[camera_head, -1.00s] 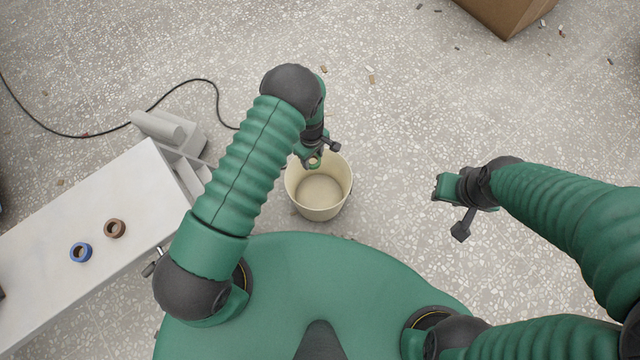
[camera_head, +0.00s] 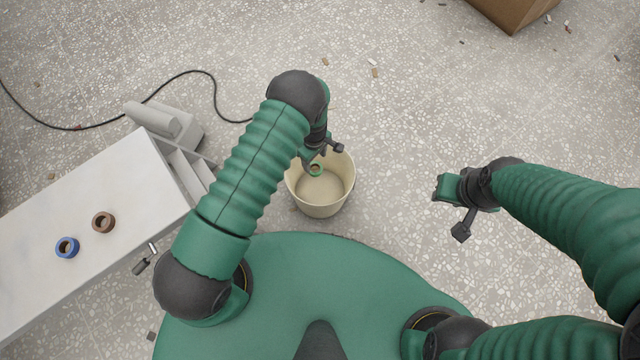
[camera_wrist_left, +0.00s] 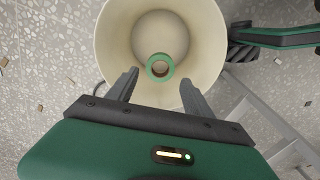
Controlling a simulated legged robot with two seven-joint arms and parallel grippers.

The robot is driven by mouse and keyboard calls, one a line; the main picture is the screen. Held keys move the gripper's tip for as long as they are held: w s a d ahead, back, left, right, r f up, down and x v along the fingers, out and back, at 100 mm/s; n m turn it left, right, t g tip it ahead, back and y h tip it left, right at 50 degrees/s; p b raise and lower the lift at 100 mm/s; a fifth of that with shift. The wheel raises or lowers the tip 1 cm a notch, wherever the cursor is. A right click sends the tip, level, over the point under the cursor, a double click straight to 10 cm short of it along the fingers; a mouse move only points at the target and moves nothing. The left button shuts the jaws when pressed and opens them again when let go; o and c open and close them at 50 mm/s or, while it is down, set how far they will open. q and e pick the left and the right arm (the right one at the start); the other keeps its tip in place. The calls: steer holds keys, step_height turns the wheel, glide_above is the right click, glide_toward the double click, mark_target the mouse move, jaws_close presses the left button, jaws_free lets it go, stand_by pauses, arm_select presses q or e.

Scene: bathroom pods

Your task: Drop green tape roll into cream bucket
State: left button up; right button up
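The cream bucket (camera_head: 337,198) stands on the floor in front of my body. My left gripper (camera_head: 313,155) is over its far left part in the head view. In the left wrist view its two fingers (camera_wrist_left: 158,90) are spread wide apart. The green tape roll (camera_wrist_left: 149,70) shows beyond the fingertips, with a gap on each side, within the bucket's opening. It also shows in the head view (camera_head: 315,175). I cannot tell whether it is in the air or touching the bucket. My right gripper (camera_head: 442,188) is right of the bucket, its fingers unclear.
A white table (camera_head: 60,285) at the left holds a blue tape roll (camera_head: 67,248) and a brown tape roll (camera_head: 103,223). A grey object (camera_head: 165,125) and a black cable (camera_head: 85,125) lie beyond it. A cardboard box (camera_head: 515,12) is at the top right. The floor around the bucket's right is clear.

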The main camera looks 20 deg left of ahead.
arm_select(q)
steer(key=shift+o, duration=1)
steer(key=shift+d, duration=0.1)
step_height(320, 180, up, 17)
steer(key=p, duration=0.6)
steer(key=shift+f, duration=0.15)
